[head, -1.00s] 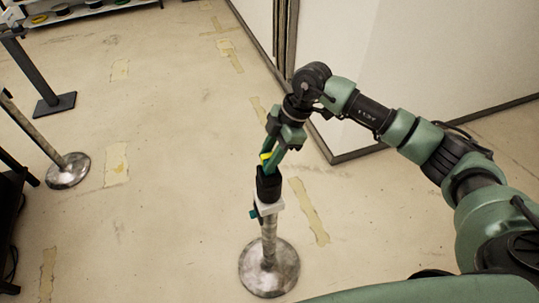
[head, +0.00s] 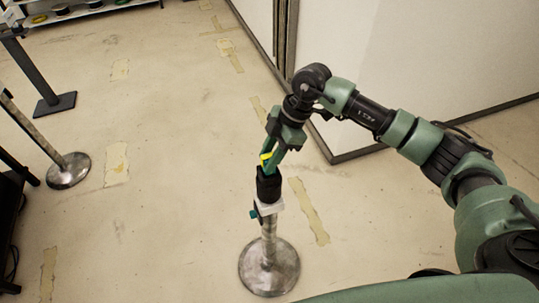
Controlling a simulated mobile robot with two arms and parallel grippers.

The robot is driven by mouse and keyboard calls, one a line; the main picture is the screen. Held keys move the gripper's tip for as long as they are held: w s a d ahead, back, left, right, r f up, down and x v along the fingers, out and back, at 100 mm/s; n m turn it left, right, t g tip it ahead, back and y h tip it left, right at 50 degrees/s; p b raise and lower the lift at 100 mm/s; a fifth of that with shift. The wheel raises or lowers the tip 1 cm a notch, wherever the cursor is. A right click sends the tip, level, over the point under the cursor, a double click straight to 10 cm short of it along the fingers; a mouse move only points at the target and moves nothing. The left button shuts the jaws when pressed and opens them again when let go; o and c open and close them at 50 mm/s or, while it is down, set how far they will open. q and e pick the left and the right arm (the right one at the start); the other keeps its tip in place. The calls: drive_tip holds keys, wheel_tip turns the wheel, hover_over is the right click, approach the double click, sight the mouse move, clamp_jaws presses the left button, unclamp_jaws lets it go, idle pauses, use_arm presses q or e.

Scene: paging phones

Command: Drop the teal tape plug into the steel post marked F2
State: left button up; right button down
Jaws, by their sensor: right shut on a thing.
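The steel post (head: 268,240) stands upright on a round base in the lower middle of the head view. A white collar is near its top; I cannot read a mark on it. The tape plug (head: 268,187) shows as a black cylinder directly above the collar, with a small teal piece low on its left side. I cannot tell how far it sits inside the post. My right gripper (head: 269,161) is above it, pointing down, shut on its top, where a yellow part shows between the green fingers. My left gripper is not in view.
Another steel post (head: 67,172) and a dark post (head: 47,85) with a square base stand at the left. A shelf (head: 85,13) is at the back left. A white wall panel (head: 410,60) stands behind my right arm. The floor between is clear.

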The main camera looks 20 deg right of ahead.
drive_tip(key=shift+f+b, duration=0.45)
drive_tip(key=shift+f, duration=0.35)
drive_tip(key=c, duration=1.3)
unclamp_jaws()
drive_tip(key=shift+p+v, duration=4.15)
drive_tip(key=shift+v, duration=1.4)
